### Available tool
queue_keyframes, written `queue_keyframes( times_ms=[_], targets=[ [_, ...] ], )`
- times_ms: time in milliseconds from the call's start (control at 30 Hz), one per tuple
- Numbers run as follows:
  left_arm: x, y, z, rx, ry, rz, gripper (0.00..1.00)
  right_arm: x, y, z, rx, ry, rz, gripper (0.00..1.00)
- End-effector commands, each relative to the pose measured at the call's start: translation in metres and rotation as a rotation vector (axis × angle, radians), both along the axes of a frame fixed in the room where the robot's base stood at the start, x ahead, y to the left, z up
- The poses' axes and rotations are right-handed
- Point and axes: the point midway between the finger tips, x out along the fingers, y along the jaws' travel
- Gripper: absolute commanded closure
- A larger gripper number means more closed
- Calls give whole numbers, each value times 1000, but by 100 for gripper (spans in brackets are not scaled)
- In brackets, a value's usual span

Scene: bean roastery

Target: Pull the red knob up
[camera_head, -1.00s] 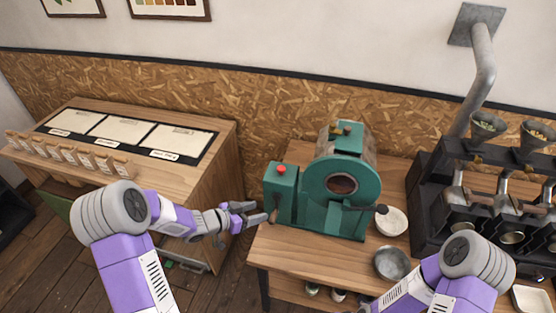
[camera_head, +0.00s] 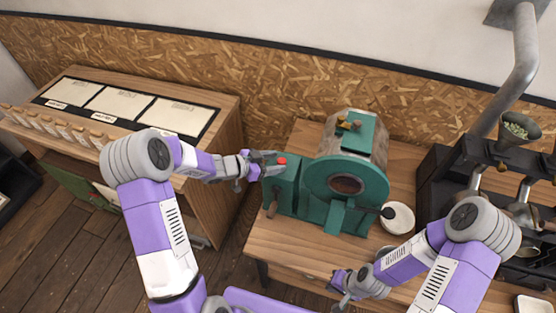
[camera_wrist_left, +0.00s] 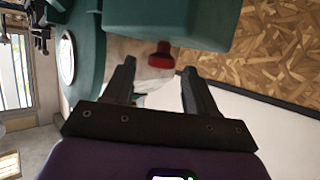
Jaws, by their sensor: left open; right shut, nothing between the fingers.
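The red knob (camera_head: 282,161) sits on top of the box at the left end of the green machine (camera_head: 345,183). My left gripper (camera_head: 270,162) is just left of the knob, at about its height in the picture. In the left wrist view, the red knob (camera_wrist_left: 160,57) shows between and just beyond the tips of my left gripper's (camera_wrist_left: 158,72) open fingers, with a gap on each side. The knob hangs downward from the green box (camera_wrist_left: 170,22) in that tilted view. My right gripper (camera_head: 342,285) is shut and empty, low in front of the machine.
The machine stands on a wooden table (camera_head: 290,240) beside a white bowl (camera_head: 398,217). A dark rack with funnels (camera_head: 518,128) is at the right. A wooden cabinet (camera_head: 222,120) stands behind my left arm. The table's front left is clear.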

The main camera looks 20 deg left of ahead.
Motion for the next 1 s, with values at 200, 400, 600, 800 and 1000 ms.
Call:
queue_keyframes(
  times_ms=[200,400,600,800,1000],
  targets=[
    [10,-12,-6,-1,1,0,43,1,0,1,0,-1,0,100],
    [11,-12,-7,0,0,0,43,1,0,1,0,-1,0,100],
    [11,-12,-6,0,0,0,66,1,0,1,0,-1,0,100],
    [11,-12,-6,0,0,0,97,1,0,1,0,-1,0,100],
    [11,-12,-6,0,0,0,100,0,0,1,0,-1,0,100]
  ],
)
